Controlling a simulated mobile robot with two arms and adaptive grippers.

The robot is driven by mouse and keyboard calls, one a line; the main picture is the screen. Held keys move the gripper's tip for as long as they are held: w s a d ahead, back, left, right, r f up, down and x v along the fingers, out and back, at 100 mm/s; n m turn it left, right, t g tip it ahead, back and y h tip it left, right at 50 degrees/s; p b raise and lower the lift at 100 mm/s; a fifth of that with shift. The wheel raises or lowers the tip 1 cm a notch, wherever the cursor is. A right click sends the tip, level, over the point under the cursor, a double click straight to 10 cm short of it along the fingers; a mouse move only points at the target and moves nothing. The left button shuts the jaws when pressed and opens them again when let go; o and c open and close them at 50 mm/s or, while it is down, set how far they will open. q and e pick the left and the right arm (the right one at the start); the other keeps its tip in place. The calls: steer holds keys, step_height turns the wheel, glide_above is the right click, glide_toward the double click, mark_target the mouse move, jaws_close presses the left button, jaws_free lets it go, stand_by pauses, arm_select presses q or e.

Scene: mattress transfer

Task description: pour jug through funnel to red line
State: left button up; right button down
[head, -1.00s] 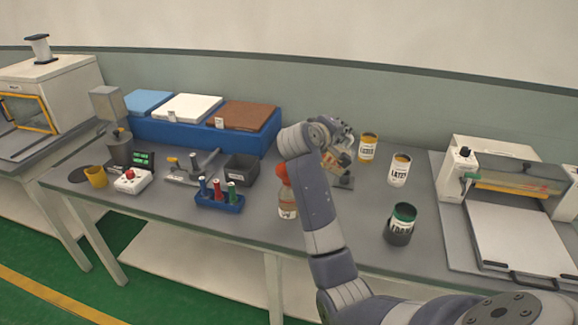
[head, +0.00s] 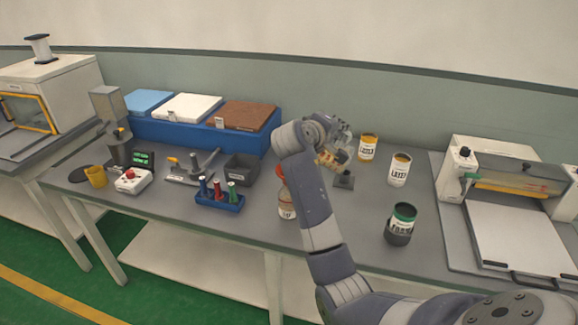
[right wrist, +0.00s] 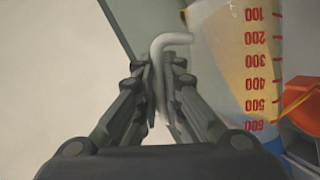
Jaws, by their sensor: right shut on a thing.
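My right gripper (right wrist: 159,68) is shut on the pale handle (right wrist: 170,42) of the jug. The jug (right wrist: 222,45) is clear, with red graduation numbers and tan contents, in the right wrist view. An orange funnel (right wrist: 302,100) shows at the right edge there, close to the jug. In the head view my right gripper (head: 338,142) is above the bench, with the tan jug (head: 327,160) just below it. The bottle (head: 286,207) stands left of my forearm, partly hidden by it, with the orange funnel (head: 280,172) on top. The red line cannot be made out. My left gripper is out of view.
An orange can (head: 368,147), a white can (head: 400,169) and a dark green-topped can (head: 401,224) stand right of my arm. A blue rack (head: 220,200) and a dark bin (head: 241,168) stand left of the bottle. A press-like machine (head: 510,190) occupies the right end.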

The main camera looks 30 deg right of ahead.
steer(key=shift+w+a+r+n+h, duration=0.3)
steer(key=shift+w+r+n, duration=0.1)
steer(key=shift+r, duration=0.1)
stand_by(0.8)
steer(key=shift+w+a+r+p, duration=0.15)
steer(key=shift+w+a+p, duration=0.1)
steer(key=shift+p, duration=0.1)
stand_by(0.4)
